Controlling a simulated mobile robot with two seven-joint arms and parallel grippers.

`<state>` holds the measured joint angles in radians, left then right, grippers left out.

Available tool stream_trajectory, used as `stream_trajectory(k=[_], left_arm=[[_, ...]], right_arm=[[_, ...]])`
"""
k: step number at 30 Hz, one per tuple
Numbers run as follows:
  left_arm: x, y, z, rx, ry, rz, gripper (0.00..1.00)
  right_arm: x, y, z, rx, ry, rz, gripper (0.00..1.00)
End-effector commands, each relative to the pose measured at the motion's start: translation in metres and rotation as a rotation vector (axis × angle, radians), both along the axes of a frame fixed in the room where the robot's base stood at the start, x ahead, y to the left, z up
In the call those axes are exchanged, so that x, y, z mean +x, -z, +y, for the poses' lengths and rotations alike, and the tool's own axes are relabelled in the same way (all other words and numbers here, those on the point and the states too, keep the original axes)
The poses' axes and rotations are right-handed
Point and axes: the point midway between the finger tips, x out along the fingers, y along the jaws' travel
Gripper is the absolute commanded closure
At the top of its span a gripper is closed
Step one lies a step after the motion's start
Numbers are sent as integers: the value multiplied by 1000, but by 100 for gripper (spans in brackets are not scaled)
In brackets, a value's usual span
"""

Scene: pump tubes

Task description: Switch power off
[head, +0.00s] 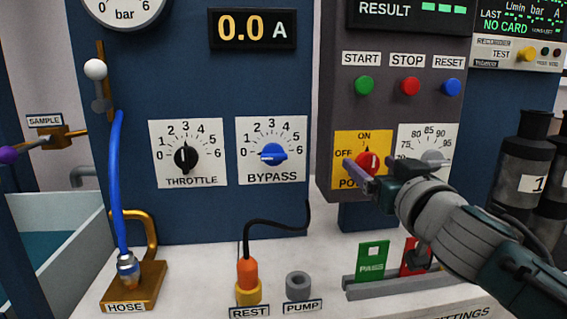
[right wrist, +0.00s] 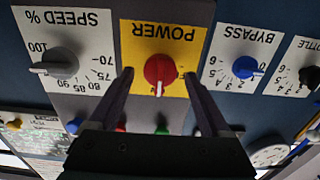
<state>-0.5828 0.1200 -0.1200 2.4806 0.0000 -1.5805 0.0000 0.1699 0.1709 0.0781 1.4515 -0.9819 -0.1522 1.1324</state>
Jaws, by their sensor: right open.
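The red power knob (head: 368,163) sits on a yellow plate (head: 350,143) marked OFF and ON. In the right wrist view the knob (right wrist: 159,70) shows upside down, its white pointer turned toward the picture's bottom, which is the ON side of the plate. My right gripper (head: 375,175) is at the power plate. In the right wrist view my right gripper's fingers (right wrist: 159,77) are open, one on each side of the knob, with gaps visible; I cannot tell whether the tips touch the plate. My left gripper is not in view.
The speed dial (head: 434,160) is just right of the power plate, partly behind my gripper. Start (head: 364,86), stop (head: 410,86) and reset (head: 452,87) buttons are above. The blue bypass knob (head: 273,153) is left. The ammeter (head: 252,29) reads 0.0 A. Pass card (head: 372,260) stands below.

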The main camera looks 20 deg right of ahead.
Motion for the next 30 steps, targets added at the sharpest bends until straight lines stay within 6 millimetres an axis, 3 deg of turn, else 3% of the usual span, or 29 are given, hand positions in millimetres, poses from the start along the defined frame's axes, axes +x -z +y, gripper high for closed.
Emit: stream_trajectory(k=[6,14,30], left_arm=[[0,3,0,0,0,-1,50],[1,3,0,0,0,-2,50],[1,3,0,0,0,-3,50]], right_arm=[[13,0,-3,-1,0,0,18],[13,0,-3,-1,0,1,19],[13,0,-3,0,1,1,80]])
